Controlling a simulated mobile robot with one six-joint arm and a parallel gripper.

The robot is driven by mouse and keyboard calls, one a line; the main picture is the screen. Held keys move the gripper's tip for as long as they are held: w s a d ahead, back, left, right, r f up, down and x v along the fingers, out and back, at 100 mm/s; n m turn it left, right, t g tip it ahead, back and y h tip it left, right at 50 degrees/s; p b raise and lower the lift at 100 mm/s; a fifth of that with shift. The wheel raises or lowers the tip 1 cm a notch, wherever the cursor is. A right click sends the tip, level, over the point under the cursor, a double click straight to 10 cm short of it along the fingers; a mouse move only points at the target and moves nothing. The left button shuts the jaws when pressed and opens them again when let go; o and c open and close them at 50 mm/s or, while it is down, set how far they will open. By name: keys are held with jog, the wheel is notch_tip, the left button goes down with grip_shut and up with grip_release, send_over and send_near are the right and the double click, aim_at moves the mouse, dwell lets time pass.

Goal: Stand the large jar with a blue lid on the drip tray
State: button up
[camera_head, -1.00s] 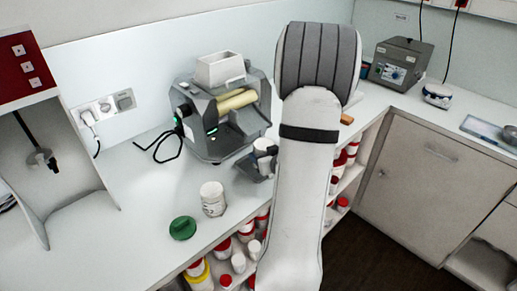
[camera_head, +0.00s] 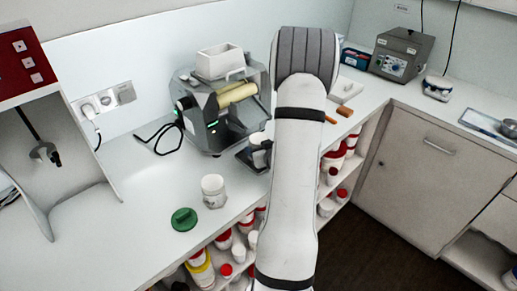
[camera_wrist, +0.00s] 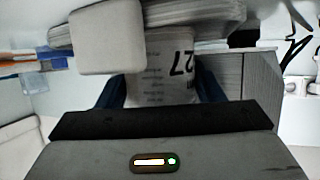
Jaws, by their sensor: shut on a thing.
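My gripper (camera_wrist: 160,90) is shut on a white jar (camera_wrist: 163,55) with printed text and "27" on it, between its two blue fingers in the wrist view. In the head view the jar (camera_head: 258,139) shows in part beside my arm, close in front of the grey roller mill (camera_head: 215,112). I cannot make out a blue lid on it. The dark drip tray (camera_head: 246,160) is at the mill's front, partly hidden by my arm. The jar is at or over the tray; I cannot tell whether it touches.
A white jar (camera_head: 213,190) and a green lid (camera_head: 183,219) stand left of my arm on the counter. Shelves below hold several red-lidded jars (camera_head: 223,240). A grey device (camera_head: 402,55) and a blue box (camera_head: 355,58) are at the back right.

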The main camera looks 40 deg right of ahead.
jog(key=shift+f, duration=0.25)
jog(key=o, duration=0.9)
jog(key=shift+r, duration=0.1)
jog(key=shift+o, duration=0.2)
jog(key=shift+r, duration=0.1)
jog(key=shift+r+p, duration=0.25)
jog(key=shift+p, duration=0.1)
jog(key=p+v, duration=0.1)
jog(key=v, duration=0.8)
jog(key=shift+s, duration=0.25)
jog(key=shift+a+r+p, duration=0.1)
jog(key=shift+r+p, duration=0.15)
jog(key=shift+p, duration=0.85)
jog(key=shift+s+p, duration=0.15)
jog(key=shift+p, duration=1.05)
